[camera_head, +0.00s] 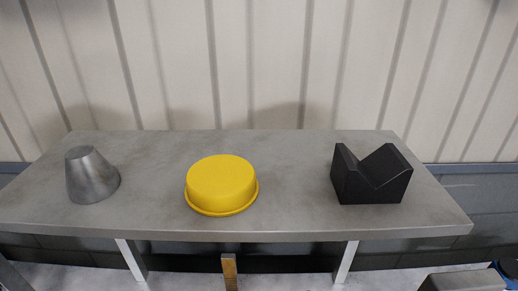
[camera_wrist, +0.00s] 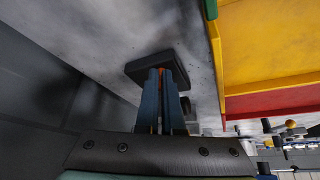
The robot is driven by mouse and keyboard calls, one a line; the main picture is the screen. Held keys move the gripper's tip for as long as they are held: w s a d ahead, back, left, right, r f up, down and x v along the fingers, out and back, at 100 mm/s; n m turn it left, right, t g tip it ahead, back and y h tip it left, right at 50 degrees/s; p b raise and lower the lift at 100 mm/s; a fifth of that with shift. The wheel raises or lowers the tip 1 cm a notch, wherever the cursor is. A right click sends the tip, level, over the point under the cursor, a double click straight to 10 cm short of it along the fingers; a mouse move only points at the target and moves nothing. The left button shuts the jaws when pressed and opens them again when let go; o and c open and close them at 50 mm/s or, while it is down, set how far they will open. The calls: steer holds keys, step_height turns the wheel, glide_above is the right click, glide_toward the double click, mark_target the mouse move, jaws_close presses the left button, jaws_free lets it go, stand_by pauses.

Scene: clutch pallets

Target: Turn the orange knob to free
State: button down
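In the wrist view my gripper (camera_wrist: 161,78) has its two blue fingers close together, one on each side of a narrow orange part, the orange knob (camera_wrist: 161,71). The fingers look shut on the knob and hide most of it, so its angle does not show. A dark flat block (camera_wrist: 150,64) lies right beyond the fingertips, behind the knob. The knob does not show in the head view.
In the wrist view a yellow panel (camera_wrist: 270,45) with a red edge (camera_wrist: 275,102) is to the right. The head view shows a grey table (camera_head: 290,215) bearing a metal cone (camera_head: 91,177), a yellow round part (camera_head: 221,182) and a black V-block (camera_head: 370,178).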

steer(key=shift+w, duration=0.3)
steer(key=shift+s+d, duration=0.1)
steer(key=shift+d, duration=0.2)
step_height(320, 180, up, 6)
steer(key=p, duration=0.5)
steer(key=shift+s+f, duration=0.1)
